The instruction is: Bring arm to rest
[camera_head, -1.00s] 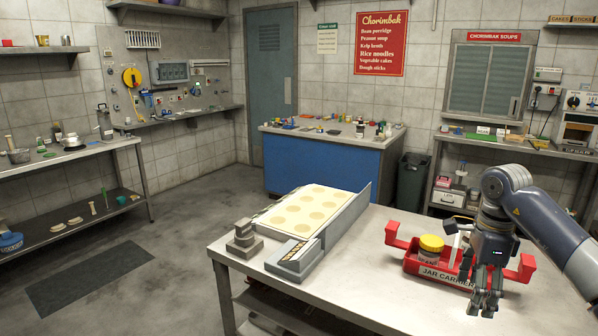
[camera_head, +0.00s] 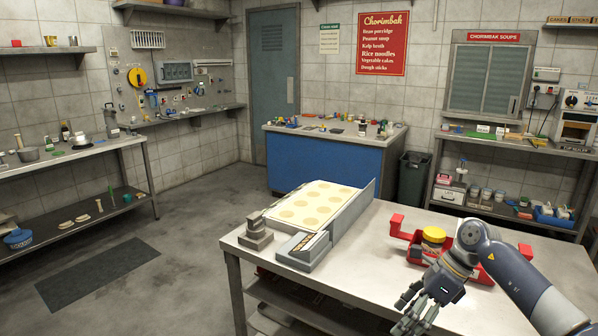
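My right arm comes in from the right, and its gripper (camera_head: 412,311) hangs at the front edge of the metal table (camera_head: 345,290). The fingers point down and to the left, with nothing seen between them. The fingers look spread apart. The red jar carrier (camera_head: 397,231) stands on the table behind the arm, partly hidden by it. A jar with a yellow lid (camera_head: 433,235) sits in the carrier, apart from the gripper. My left arm and gripper are not in view.
A board with pale round spots (camera_head: 313,204) lies on the table, with a grey stepped block (camera_head: 256,232) and a grey box (camera_head: 303,250) in front of it. A blue counter (camera_head: 325,163) stands behind.

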